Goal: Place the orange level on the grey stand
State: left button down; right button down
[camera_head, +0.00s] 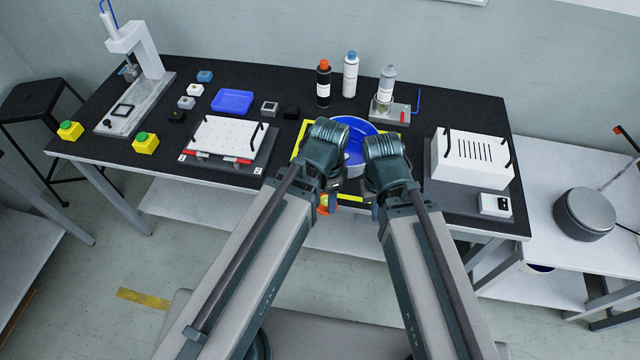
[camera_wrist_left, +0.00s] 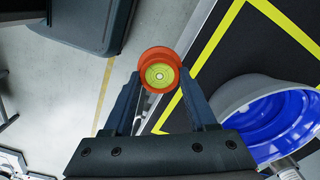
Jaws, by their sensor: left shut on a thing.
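The orange level (camera_wrist_left: 160,76), a round orange ring with a yellow-green bubble face, is held between the fingers of my left gripper (camera_wrist_left: 160,88) in the left wrist view. In the head view, a bit of its orange (camera_head: 323,209) shows beside my left gripper (camera_head: 328,198), by the table's front edge. My right gripper (camera_head: 374,205) is close to its right; its fingers are mostly hidden by my arm. A grey metal base (camera_head: 402,119) under a bottle stands at the back right of the middle. I cannot tell whether it is the grey stand.
A grey bowl, blue inside (camera_wrist_left: 290,118), sits within yellow tape lines on the black table (camera_head: 400,180). A white perforated plate (camera_head: 228,135) stands left, a white slotted box (camera_head: 470,158) right. Several bottles stand behind. A dark round pan (camera_head: 585,214) sits on the side table.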

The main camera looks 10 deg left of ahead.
pick_arm(q)
jog(key=shift+s+d+r, duration=0.15)
jog(key=shift+s+d, duration=0.05)
jog(key=shift+s, duration=0.05)
notch_tip(320, 180, up, 5)
jog(key=p, duration=0.5)
jog(key=shift+r, duration=0.1)
